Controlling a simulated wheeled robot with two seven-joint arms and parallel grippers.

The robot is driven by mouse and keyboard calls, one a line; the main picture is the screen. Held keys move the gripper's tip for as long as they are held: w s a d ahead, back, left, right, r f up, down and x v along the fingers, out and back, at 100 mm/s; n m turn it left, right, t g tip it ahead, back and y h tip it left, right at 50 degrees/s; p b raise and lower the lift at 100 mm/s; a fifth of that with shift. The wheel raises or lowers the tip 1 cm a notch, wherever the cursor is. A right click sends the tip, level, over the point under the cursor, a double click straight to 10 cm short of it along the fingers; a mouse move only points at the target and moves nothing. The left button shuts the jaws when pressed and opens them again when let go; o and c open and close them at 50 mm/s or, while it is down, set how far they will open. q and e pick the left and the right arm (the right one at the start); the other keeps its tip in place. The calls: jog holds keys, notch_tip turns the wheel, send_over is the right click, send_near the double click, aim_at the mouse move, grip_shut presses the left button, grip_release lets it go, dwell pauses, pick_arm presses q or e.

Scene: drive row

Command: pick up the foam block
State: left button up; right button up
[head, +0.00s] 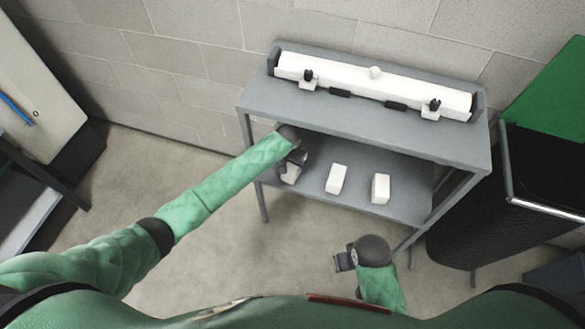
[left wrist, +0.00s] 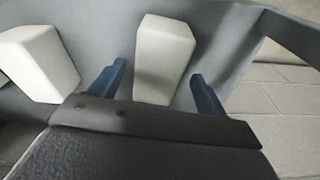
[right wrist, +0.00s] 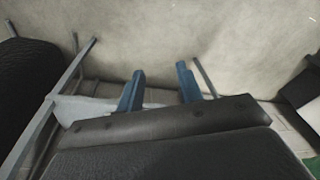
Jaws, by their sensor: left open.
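Three white foam blocks stand in a row on the lower shelf (head: 312,193) of a grey rack. The left foam block (head: 290,175) is partly hidden by my left gripper (head: 297,160) in the head view. In the left wrist view a foam block (left wrist: 164,58) stands between the two blue fingers of my left gripper (left wrist: 158,85), which are open and apart from its sides. The middle foam block (head: 336,179) and the right foam block (head: 380,188) are clear of the grippers. My right gripper (right wrist: 159,88) is empty with its fingers apart, low in front of the rack.
The rack's upper shelf (head: 445,128) lies above the blocks and carries a long white part (head: 372,82) in a grey holder. A black bin (head: 465,225) stands to the right, near a green panel (head: 550,90). The floor in front is clear.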

aim_at(293, 168)
pick_arm(q)
jog(key=shift+w+d+f, duration=0.1)
jog(key=shift+d+f, duration=0.05)
jog(key=shift+f, duration=1.35)
jog(key=c, duration=1.1)
pick_arm(e)
notch_tip(293, 168, down, 3)
jog(key=shift+r, duration=0.1)
pick_arm(q)
jog(key=shift+o, duration=0.2)
